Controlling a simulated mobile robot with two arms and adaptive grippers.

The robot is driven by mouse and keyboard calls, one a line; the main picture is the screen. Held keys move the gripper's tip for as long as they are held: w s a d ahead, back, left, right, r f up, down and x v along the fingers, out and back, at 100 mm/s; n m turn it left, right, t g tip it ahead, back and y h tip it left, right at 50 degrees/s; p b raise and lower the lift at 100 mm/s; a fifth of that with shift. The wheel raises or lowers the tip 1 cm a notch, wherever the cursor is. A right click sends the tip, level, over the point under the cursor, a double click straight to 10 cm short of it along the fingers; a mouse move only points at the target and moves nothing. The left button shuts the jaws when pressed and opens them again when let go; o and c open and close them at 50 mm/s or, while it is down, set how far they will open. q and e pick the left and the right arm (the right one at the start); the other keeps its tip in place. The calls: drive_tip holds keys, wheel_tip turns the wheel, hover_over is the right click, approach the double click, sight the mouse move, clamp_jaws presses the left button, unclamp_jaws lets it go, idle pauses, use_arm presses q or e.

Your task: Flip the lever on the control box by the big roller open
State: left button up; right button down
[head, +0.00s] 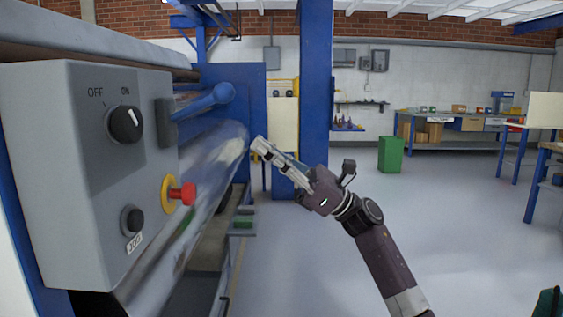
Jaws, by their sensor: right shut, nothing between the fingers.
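The grey control box (60,190) fills the left side of the head view. It carries an OFF/ON knob (125,124), a red button on a yellow ring (182,194) and a dark JOG button (132,220). The blue lever (205,102) sticks out from a dark mount (164,122) at the box's right edge, pointing right and slightly up. The big shiny roller (205,170) runs behind the box. My right gripper (258,145) is shut and empty, to the right of and below the lever's end, apart from it in the picture. My left gripper is not in view.
A blue post (316,90) stands behind my right gripper. A green bin (390,154) and a blue workbench (465,138) stand at the back. The grey floor (470,240) on the right is mostly clear.

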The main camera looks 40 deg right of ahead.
drive_tip(key=v, duration=0.3)
drive_tip(key=shift+s+d+r, duration=0.15)
drive_tip(key=shift+s+d, duration=0.05)
drive_tip(key=shift+d, duration=0.05)
idle(0.4)
